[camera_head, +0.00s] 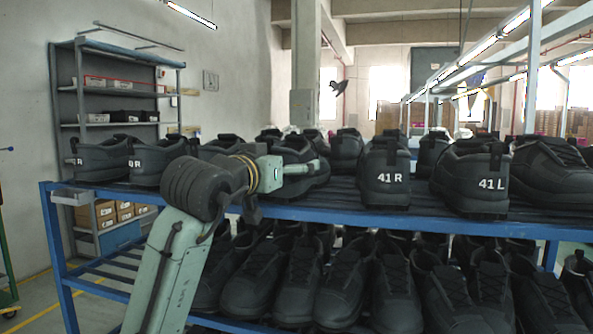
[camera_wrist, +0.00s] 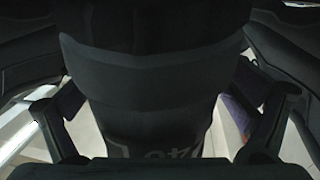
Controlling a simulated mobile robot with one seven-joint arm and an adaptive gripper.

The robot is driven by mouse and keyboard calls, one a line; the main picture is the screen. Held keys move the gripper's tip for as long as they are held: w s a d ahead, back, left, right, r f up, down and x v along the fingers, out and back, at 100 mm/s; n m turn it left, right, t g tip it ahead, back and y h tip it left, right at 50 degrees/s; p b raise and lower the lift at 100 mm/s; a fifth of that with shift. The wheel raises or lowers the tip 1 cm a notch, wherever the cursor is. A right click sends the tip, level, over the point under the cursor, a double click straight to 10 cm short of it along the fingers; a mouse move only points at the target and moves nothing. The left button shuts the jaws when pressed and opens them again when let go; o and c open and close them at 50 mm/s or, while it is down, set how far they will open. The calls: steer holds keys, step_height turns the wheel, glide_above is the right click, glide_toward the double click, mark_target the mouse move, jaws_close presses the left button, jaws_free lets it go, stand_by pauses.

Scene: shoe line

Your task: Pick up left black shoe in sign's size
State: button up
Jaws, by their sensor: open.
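Black shoes stand in a row on the upper shelf of a blue rack. One shoe at the right is marked 41 L (camera_head: 491,184), and the shoe beside it is marked 41 R (camera_head: 385,180). My gripper (camera_head: 290,167) is at a black shoe (camera_head: 302,150) in the middle of the row and partly covers it. In the wrist view, the open fingers of my gripper (camera_wrist: 158,108) stand on both sides of a black shoe (camera_wrist: 160,70). Pale marking on its heel is partly cut off and hard to read. I see no sign.
The blue rack's front rail (camera_head: 330,220) runs below the upper shelf. Many more black shoes fill the lower shelf. Neighbouring shoes stand close on both sides in the wrist view. A grey shelf unit (camera_head: 66,105) with boxes stands at the back left.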

steer(key=shift+c, duration=0.6)
steer(key=c, duration=1.4)
steer(key=shift+c, duration=0.6)
steer(key=shift+r, duration=0.1)
